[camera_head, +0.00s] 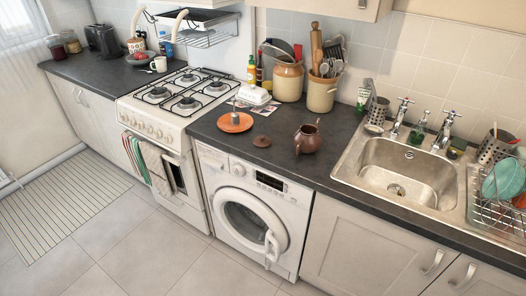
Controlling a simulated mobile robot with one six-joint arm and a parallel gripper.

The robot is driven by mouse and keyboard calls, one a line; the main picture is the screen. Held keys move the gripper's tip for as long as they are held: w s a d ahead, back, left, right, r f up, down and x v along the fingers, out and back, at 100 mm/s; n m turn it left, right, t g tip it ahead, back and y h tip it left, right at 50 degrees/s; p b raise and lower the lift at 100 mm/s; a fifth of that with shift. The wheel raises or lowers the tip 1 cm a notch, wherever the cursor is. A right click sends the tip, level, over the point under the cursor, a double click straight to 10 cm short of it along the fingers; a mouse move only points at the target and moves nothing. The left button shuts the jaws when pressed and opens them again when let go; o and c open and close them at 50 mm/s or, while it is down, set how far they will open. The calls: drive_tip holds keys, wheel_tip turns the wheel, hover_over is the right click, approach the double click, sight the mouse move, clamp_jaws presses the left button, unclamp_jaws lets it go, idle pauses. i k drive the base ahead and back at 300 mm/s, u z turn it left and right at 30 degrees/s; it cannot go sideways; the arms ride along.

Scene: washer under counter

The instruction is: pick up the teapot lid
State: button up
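The teapot lid (262,141) is a small, flat, round brown piece. It lies by itself on the dark counter (225,141) above the washer, near the front edge. The brown teapot (308,140) stands upright to its right, apart from it. A handle and a spout show on the teapot. My gripper is not visible in the head view.
An orange plate (235,122) with a small item on it lies left of the lid. A white butter dish (254,95) and tan utensil crocks (321,93) stand behind. The stove (184,92) is at left, the sink (397,165) at right. Bare counter lies around the lid.

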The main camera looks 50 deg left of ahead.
sight(261, 141)
drive_tip(key=z, duration=0.15)
drive_tip(key=k, duration=1.2)
drive_tip(key=u, duration=2.6)
drive_tip(key=i, duration=1.1)
